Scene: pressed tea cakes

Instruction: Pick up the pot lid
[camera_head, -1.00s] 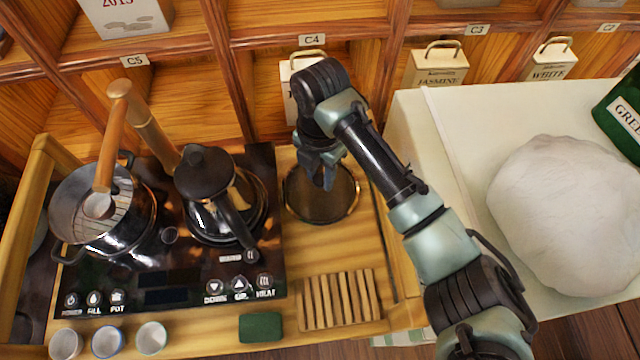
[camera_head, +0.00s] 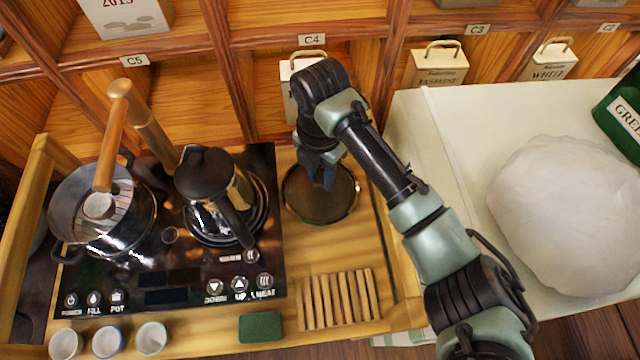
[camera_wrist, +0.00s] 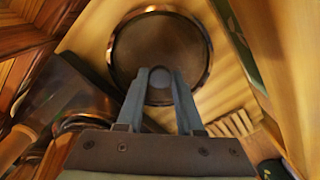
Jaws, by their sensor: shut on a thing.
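The pot lid (camera_head: 302,208) is a round dark disc with a metallic rim, lying on the wooden counter right of the stove. It also shows in the wrist view (camera_wrist: 126,52), with a round knob (camera_wrist: 160,77) at its middle. My gripper (camera_head: 327,184) points down over the lid. In the wrist view, my gripper's fingertips (camera_wrist: 161,80) are on either side of the knob and shut on it. In the head view, the fingers hide the knob. I see no clear gap between the lid and the counter.
A dark kettle (camera_head: 207,175) and a steel pot (camera_head: 140,215) with a wooden-handled strainer stand on the stove (camera_head: 180,295), left of the lid. A slatted wooden rack (camera_head: 338,300) and green block (camera_head: 260,327) lie in front. A large pale lump (camera_head: 570,215) is at right.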

